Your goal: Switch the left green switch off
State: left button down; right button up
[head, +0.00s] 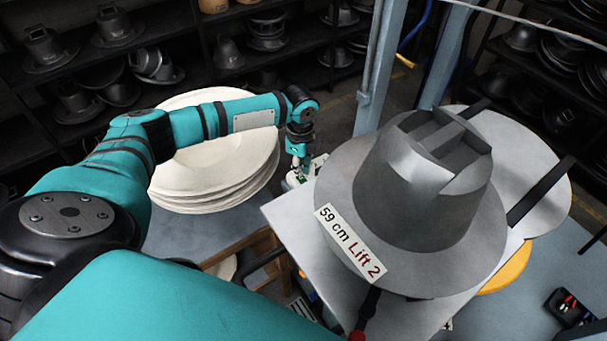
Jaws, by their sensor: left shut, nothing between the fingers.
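My left arm reaches across from the left, and my left gripper (303,165) points down just left of the grey metal hat form. The gripper looks small and shut, with nothing visible in it. Its tips are at or just above a small pale box with green parts (291,182) beside the press plate. I cannot make out the left green switch itself or its position, as the gripper and the plate edge hide much of that box. Whether the fingertips touch it cannot be told. My right gripper is not in view.
The large grey hat form (425,185), labelled "59 cm Lift 2", stands on a metal plate (285,217) right of the gripper. A stack of cream hat blanks (215,165) lies behind and below my left arm. A blue-grey post (380,65) rises behind. Dark shelves hold more forms.

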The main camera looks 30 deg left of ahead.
aim_at(301, 178)
pick_arm(q)
jog(key=shift+f+b, duration=0.55)
jog(key=shift+f, duration=0.65)
dwell(0.8)
notch_tip(301, 178, up, 7)
jog(key=p, duration=0.7)
jog(key=shift+p, duration=0.3)
dwell(0.3)
